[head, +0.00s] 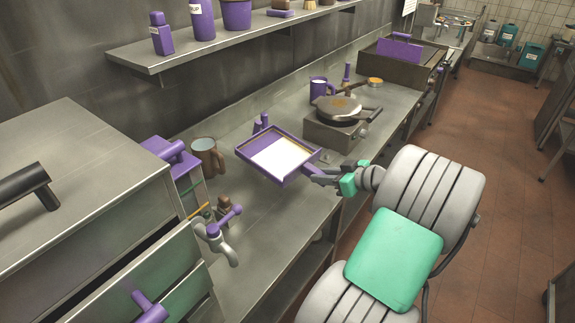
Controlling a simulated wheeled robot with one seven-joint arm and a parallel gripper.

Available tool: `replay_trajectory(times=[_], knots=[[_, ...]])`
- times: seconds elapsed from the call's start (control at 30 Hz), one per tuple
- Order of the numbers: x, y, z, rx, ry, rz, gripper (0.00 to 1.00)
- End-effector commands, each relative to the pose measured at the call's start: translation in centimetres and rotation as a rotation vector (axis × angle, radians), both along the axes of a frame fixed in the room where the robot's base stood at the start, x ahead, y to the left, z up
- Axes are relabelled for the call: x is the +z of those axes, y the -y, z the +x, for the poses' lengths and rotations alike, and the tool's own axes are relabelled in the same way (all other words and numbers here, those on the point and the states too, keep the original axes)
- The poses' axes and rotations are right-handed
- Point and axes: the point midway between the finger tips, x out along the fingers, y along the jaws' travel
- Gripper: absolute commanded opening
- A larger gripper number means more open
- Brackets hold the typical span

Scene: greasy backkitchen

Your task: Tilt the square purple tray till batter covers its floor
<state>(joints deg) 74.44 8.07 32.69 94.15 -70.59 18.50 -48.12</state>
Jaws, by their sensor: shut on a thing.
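The square purple tray (262,172) is in the middle of the head view, above the steel counter. The tray looks tilted, though the exact angle is hard to tell. My gripper (322,174) comes in from the right and is shut on the tray's near right side. Its fingertips are small and partly hidden here.
A pan (337,107) sits on a burner box behind the tray. A brown mug (207,157) stands left of it, and a purple mug (318,90) behind. A tap-like fitting (220,240) is at front left. A wall shelf (180,58) overhangs the back. Counter around the tray is mostly clear.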

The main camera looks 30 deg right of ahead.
Motion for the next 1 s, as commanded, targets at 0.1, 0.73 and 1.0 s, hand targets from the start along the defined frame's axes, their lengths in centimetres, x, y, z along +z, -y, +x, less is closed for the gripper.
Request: replay_trajectory(times=[0.1, 0.73, 1.0], knots=[[0.07, 0.02, 0.02, 0.000, 0.001, -0.001, 0.00], [0.04, 0.00, 0.02, 0.000, -0.124, -0.036, 0.00], [0.32, -0.05, 0.11, 0.002, -0.245, -0.073, 0.00]])
